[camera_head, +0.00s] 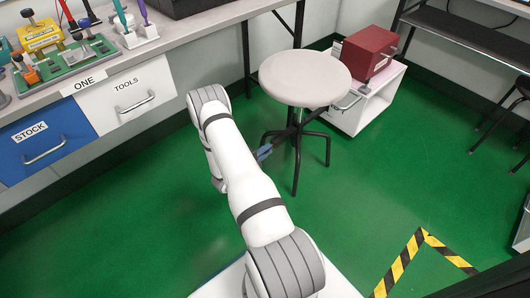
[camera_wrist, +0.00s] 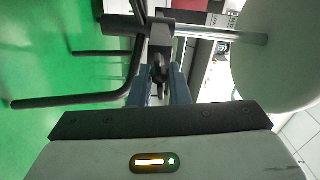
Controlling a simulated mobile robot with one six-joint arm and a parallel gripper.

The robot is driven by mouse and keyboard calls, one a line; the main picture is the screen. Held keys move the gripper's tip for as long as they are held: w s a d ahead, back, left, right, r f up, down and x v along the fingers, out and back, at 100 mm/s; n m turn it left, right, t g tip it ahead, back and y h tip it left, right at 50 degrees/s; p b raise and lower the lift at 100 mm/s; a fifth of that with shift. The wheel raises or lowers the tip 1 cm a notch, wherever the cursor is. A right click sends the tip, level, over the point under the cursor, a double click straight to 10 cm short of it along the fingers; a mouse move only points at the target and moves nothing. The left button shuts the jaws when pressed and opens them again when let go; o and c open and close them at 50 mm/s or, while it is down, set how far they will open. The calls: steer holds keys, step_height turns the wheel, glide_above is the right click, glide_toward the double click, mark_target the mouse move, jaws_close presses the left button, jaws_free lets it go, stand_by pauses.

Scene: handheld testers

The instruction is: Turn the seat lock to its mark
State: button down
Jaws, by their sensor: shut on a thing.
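My gripper (camera_head: 265,152) reaches in from the left, below the seat. In the wrist view my gripper (camera_wrist: 160,88) has its two blue fingers closed around a dark knob, the seat lock (camera_wrist: 159,70), beside the stool's post. The round seat (camera_wrist: 280,50) fills the right of that view. The lock is hard to make out in the head view. I cannot make out its mark in either view.
A white cart (camera_head: 352,112) with a red box (camera_head: 369,52) stands behind the stool. The workbench (camera_head: 150,48) with drawers is at the left. Stool legs (camera_wrist: 75,100) spread across the left of the wrist view.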

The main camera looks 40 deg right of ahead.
steer(key=shift+f+m, duration=0.1)
steer(key=shift+m, duration=0.8)
steer(key=c, duration=1.4)
jaws_free()
steer(key=a+p, duration=0.2)
steer(key=a, duration=0.6)
steer(key=shift+s, duration=0.35)
steer(key=shift+d, duration=0.1)
